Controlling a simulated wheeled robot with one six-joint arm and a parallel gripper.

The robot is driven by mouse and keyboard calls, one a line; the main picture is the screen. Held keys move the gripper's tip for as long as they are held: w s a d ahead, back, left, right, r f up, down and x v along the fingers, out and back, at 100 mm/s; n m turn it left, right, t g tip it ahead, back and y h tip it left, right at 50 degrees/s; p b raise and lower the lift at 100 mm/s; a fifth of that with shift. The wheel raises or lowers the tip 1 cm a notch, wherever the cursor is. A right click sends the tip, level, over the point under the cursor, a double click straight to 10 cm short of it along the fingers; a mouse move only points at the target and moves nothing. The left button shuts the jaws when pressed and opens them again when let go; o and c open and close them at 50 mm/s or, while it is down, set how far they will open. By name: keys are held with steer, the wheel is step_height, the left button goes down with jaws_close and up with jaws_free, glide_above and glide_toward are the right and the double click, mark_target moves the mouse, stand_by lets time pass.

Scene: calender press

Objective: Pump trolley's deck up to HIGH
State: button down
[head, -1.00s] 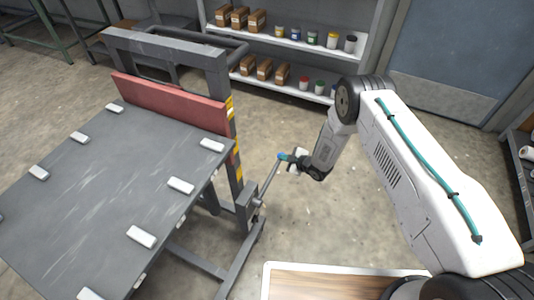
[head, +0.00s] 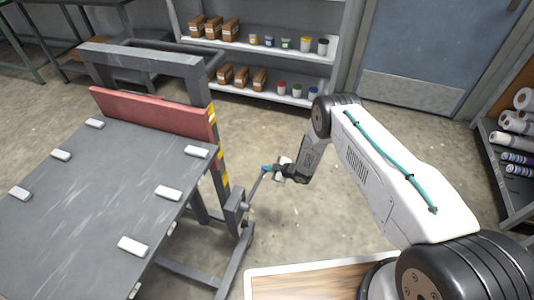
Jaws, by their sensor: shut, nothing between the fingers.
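The trolley's grey deck (head: 105,190) fills the left side, with several white blocks along its edges and a red plate (head: 150,111) at its far end. The upright frame (head: 150,62) stands behind it, with yellow marks (head: 212,118) on its right post. The pump lever (head: 256,187) slants up and right from a pivot (head: 236,205) low on that post and ends in a blue grip. My gripper (head: 272,169) is shut at the blue grip, with nothing held. I cannot tell whether the fingers touch the lever. I cannot read a HIGH mark.
Shelves (head: 262,50) with brown boxes and small pots stand at the back, left of a blue-grey door (head: 415,50). A rack (head: 505,170) with rolls is at the right edge. A wood-topped surface (head: 300,280) lies at the bottom. Bare floor lies between trolley and shelves.

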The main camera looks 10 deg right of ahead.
steer(key=shift+s+a+f, duration=0.1)
steer(key=shift+f, duration=0.1)
steer(key=s+d+r, duration=0.6)
steer(key=r, duration=0.3)
steer(key=shift+s+d+r, duration=0.25)
steer(key=shift+d+r, duration=0.05)
steer(key=shift+d, duration=0.1)
stand_by(0.6)
